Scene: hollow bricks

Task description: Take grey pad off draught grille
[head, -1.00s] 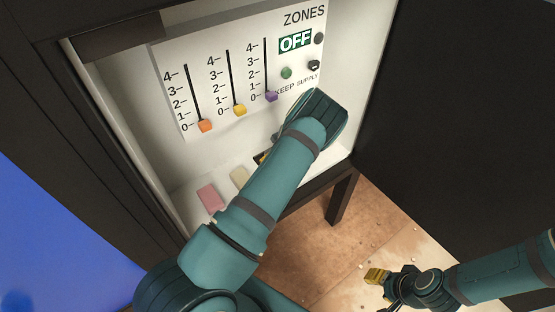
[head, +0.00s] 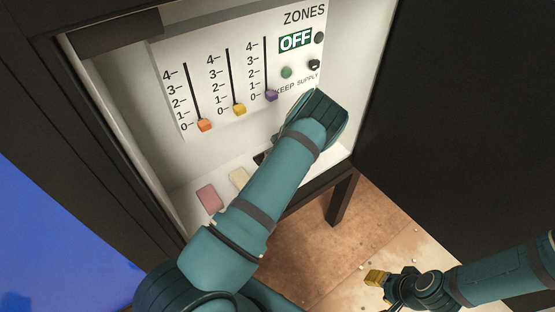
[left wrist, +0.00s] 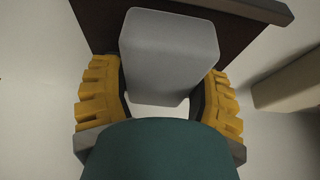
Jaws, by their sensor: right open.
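The grey pad (left wrist: 168,50) shows in the left wrist view, standing between the yellow fingers of my left gripper (left wrist: 160,95). The dark inner faces of the fingers lie against both its sides, and the gripper looks shut on it. The draught grille is not clearly seen; a dark brown slab (left wrist: 245,35) lies behind the pad. In the head view my left arm hides the pad and most of the left gripper, inside the white recess. My right gripper (head: 379,283) is open and empty, low on the right, far from the recess.
A pink block (head: 209,198) and a cream block (head: 239,177) lie on the recess floor left of my left arm. A white panel (head: 215,80) with sliders, knobs and an OFF sign stands behind. Dark cabinet walls bound both sides.

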